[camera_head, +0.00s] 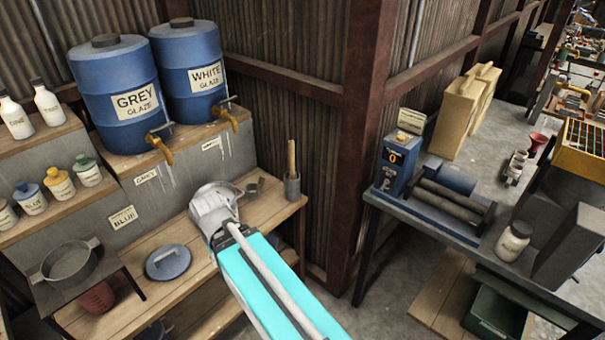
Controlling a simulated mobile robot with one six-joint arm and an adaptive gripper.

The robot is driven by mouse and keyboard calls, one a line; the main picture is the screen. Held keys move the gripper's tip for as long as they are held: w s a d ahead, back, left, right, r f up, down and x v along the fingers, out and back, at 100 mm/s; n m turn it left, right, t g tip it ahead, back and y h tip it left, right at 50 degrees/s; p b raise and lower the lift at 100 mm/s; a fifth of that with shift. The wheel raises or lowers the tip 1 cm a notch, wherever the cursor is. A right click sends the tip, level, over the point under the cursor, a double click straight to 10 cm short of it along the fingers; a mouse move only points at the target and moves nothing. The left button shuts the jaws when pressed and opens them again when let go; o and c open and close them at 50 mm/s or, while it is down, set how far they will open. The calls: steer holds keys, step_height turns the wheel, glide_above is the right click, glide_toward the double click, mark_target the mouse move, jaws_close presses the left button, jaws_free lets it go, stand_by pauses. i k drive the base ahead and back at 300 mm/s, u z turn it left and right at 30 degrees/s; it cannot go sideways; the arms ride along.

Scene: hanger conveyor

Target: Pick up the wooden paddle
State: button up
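The wooden paddle (291,157) stands nearly upright in a grey metal cup (292,187) at the right end of the wooden bench. Its upper part shows above the cup rim, and its lower end is hidden inside. My gripper (207,205) is at the far end of my cyan arm, left of the cup and apart from the paddle. The fingers are too small and unclear to tell open from shut.
Blue glaze barrels (128,112) with taps (232,118) stand above the bench. A blue lid (168,262) lies on the bench. A dark steel post (362,130) rises right of the paddle.

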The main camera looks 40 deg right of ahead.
mark_target(292, 176)
steer(key=z, duration=0.9)
